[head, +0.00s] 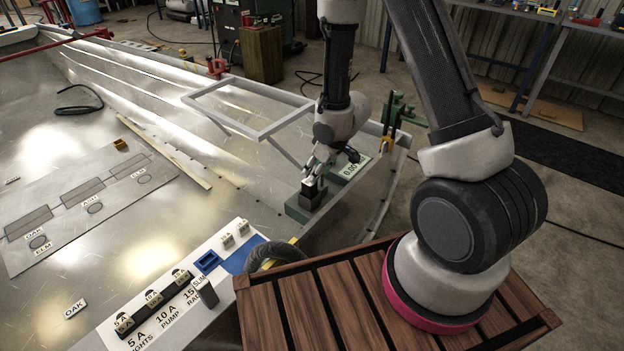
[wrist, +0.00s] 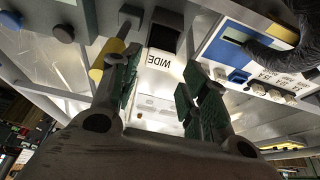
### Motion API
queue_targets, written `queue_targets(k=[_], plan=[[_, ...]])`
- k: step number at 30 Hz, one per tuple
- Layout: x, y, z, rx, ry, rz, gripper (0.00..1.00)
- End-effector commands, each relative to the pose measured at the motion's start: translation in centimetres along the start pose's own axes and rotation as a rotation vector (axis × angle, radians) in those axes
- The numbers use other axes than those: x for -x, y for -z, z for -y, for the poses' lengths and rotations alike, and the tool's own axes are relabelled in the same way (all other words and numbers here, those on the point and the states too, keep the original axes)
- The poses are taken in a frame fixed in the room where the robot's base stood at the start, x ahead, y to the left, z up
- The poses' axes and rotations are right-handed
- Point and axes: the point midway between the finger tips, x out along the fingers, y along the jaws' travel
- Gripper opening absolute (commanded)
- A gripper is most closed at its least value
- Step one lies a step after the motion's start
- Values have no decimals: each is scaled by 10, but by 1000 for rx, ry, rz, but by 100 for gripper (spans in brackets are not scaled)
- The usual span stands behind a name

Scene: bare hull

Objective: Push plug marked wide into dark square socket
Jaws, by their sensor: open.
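In the wrist view the white plug marked WIDE (wrist: 160,72) lies between my two spread fingers, with its lettering upside down. A dark square-ended piece (wrist: 164,30) adjoins its far end. In the head view my gripper (head: 318,162) points down over a small dark square block (head: 311,192), which stands on a grey-green base at the hull's edge. A bit of white shows between the fingers there. My gripper (wrist: 160,95) is open around the plug; I cannot tell whether the fingers touch it. How deep the plug sits in the dark socket is hidden.
A display reading 0.00 (head: 351,170) is right beside the base. A grey frame (head: 262,133) rises close to my arm. A slatted wooden deck (head: 290,315) lies in front.

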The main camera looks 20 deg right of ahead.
Motion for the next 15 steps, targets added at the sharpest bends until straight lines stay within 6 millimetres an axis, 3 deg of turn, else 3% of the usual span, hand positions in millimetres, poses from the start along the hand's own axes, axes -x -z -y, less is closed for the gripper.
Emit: queue_targets(k=[6, 15], plan=[[33, 0, 0, -1, -1, -2, 44], [52, 3, -7, -9, -22, -1, 44]])
